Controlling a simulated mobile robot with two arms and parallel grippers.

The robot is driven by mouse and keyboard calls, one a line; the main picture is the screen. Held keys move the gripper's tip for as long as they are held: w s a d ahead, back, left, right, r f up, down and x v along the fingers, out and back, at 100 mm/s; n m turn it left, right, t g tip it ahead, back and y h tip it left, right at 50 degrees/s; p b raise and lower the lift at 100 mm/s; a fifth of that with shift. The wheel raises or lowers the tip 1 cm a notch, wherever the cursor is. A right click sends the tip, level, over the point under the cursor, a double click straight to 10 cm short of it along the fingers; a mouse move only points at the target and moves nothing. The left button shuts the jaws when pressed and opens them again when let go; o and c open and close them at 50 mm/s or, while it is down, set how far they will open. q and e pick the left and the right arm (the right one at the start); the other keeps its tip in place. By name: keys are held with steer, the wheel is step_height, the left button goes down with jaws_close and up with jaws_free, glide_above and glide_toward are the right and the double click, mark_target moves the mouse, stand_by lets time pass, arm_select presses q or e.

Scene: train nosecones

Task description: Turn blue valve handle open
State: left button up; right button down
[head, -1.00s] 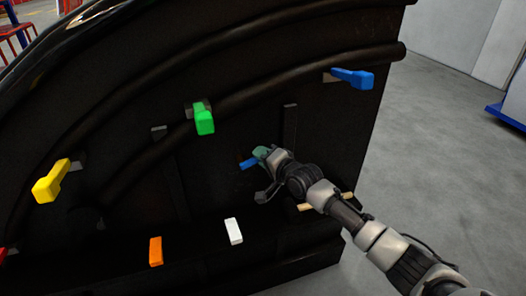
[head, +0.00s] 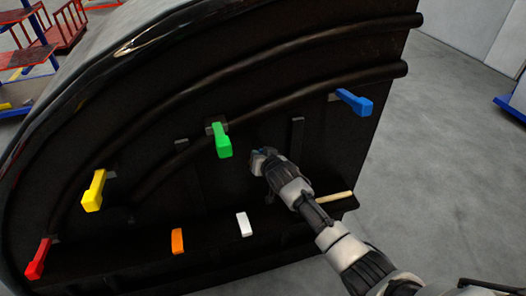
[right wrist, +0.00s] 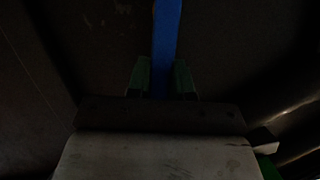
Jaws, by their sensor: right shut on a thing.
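A blue valve handle (right wrist: 167,35) runs between the green fingers of my right gripper (right wrist: 161,78) in the right wrist view, and the gripper is shut on it. In the head view my right gripper (head: 262,157) is against the dark panel, and it hides nearly all of this handle. A second blue handle (head: 354,101) is on the panel at the upper right, apart from the gripper, its end pointing right and down. My left gripper is not in view.
The curved dark panel (head: 300,60) also carries green (head: 222,140), yellow (head: 93,191), red (head: 38,259), orange (head: 177,241), white (head: 244,224) and tan (head: 334,197) handles. Raised pipes cross it. Grey floor (head: 440,150) is open at the right.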

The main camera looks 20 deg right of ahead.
steer(key=shift+a+n+h, duration=0.9)
steer(key=shift+n, duration=0.2)
steer(key=c, duration=1)
jaws_free()
steer(key=shift+r, duration=0.1)
steer(key=shift+s, duration=0.15)
steer(key=v, duration=1)
steer(key=shift+s, duration=0.3)
steer(key=shift+r, duration=0.1)
